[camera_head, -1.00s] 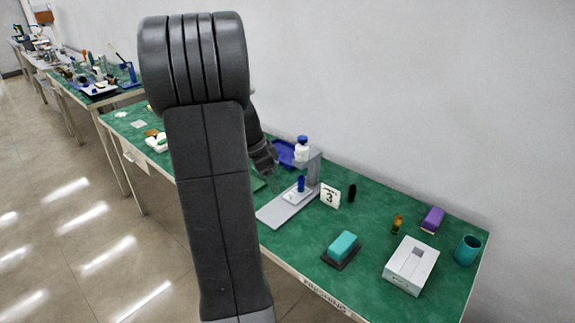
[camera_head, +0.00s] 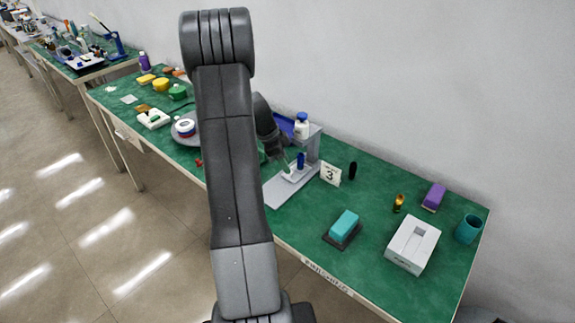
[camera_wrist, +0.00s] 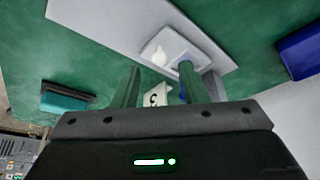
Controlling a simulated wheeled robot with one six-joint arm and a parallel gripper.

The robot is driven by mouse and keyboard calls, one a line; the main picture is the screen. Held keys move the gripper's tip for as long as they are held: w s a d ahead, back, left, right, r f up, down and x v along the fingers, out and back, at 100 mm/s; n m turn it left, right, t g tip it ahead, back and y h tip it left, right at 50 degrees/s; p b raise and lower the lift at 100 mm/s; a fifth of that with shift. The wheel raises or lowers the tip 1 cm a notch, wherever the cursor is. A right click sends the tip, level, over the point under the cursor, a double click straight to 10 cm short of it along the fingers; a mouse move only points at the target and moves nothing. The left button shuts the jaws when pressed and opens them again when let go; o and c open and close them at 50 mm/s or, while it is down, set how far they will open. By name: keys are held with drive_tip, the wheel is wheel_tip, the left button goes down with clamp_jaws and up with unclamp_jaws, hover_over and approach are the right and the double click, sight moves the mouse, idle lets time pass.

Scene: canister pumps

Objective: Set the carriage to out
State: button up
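The carriage (camera_head: 296,174) is a small white plate on a grey stand's base (camera_head: 284,191), close to the upright, with a blue post (camera_head: 300,160) beside it. My gripper (camera_head: 284,169) is just above and left of the carriage. Its two fingers stand apart with nothing seen held between them (camera_wrist: 160,70). The knob appears in line with the gap; whether the fingers reach around it I cannot tell. The right finger partly covers the blue post in the wrist view.
A "3" sign (camera_head: 331,174) and a black object (camera_head: 353,170) stand right of the stand. A teal block (camera_head: 344,224) and white box (camera_head: 413,244) lie further right. The table's front edge is nearest me.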

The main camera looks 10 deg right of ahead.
drive_tip(key=shift+x, duration=1.3)
clamp_jaws()
drive_tip(key=shift+a, duration=0.1)
drive_tip(key=shift+s+a+f+b, duration=0.15)
drive_tip(key=shift+s+a+b, duration=0.1)
drive_tip(key=shift+b, duration=0.3)
drive_tip(key=s+a+b, duration=0.3)
drive_tip(key=a+b, duration=0.1)
drive_tip(key=a, duration=0.1)
drive_tip(key=s+a+b, duration=0.2)
drive_tip(key=shift+s+a+b, duration=0.3)
drive_tip(key=shift+s+b, duration=0.05)
drive_tip(key=shift+s, duration=0.05)
drive_tip(key=shift+s+a+r, duration=0.2)
drive_tip(key=shift+s+a, duration=0.1)
